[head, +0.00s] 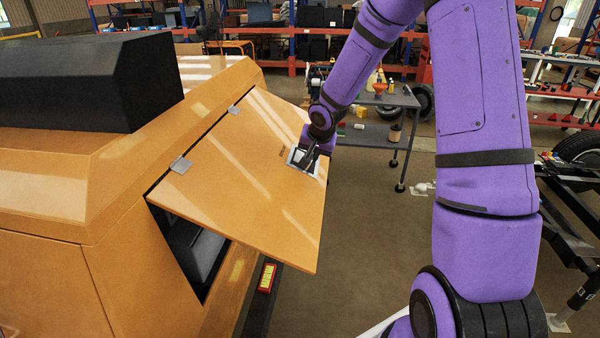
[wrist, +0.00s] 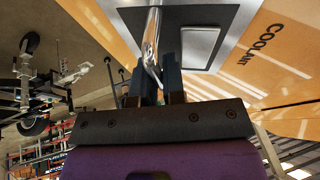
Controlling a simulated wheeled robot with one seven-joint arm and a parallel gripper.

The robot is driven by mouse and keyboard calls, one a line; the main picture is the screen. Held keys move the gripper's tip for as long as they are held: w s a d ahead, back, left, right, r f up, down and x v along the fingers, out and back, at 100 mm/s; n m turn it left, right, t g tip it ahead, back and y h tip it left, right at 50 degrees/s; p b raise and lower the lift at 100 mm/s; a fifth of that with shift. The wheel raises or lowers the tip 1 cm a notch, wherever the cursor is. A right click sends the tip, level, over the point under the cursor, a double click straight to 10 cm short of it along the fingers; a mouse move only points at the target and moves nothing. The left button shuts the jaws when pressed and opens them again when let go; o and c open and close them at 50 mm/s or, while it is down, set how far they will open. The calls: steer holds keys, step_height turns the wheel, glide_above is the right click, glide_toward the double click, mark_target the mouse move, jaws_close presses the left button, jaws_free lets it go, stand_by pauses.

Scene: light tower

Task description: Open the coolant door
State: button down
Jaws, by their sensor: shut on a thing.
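The coolant door (head: 240,165) is an orange panel on the side of the orange light tower. It is hinged along its top edge and swung partly open, with a dark opening showing beneath its left side. In the wrist view the orange door (wrist: 270,70) carries the word COOLANT next to a grey latch plate. My gripper (head: 304,160) is at the latch plate near the door's right edge. In the wrist view my gripper (wrist: 157,80) is shut on the metal latch handle (wrist: 152,40).
A black box-shaped cover (head: 90,80) sits on top of the light tower. A grey cart (head: 375,130) with tools stands behind the arm. A trailer frame with a wheel (head: 580,150) is at the right. The floor right of the door is clear.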

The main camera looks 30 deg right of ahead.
step_height(320, 180, up, 17)
steer(key=n+g+h, duration=0.1)
steer(key=g+h, duration=0.3)
steer(key=h, duration=0.1)
steer(key=w+a+r+g+h, duration=0.1)
steer(key=w+a+r+h, duration=0.1)
steer(key=r, duration=0.4)
steer(key=w+a+r+n+g+h, duration=0.1)
steer(key=w+a+r+h, duration=0.1)
steer(key=a+r, duration=0.2)
steer(key=shift+w+r, duration=0.3)
steer(key=shift+r, duration=1.5)
steer(key=shift+a, duration=0.1)
steer(key=c, duration=1.2)
jaws_free()
steer(key=shift+c, duration=0.2)
steer(key=shift+f, duration=0.1)
steer(key=shift+a, duration=0.1)
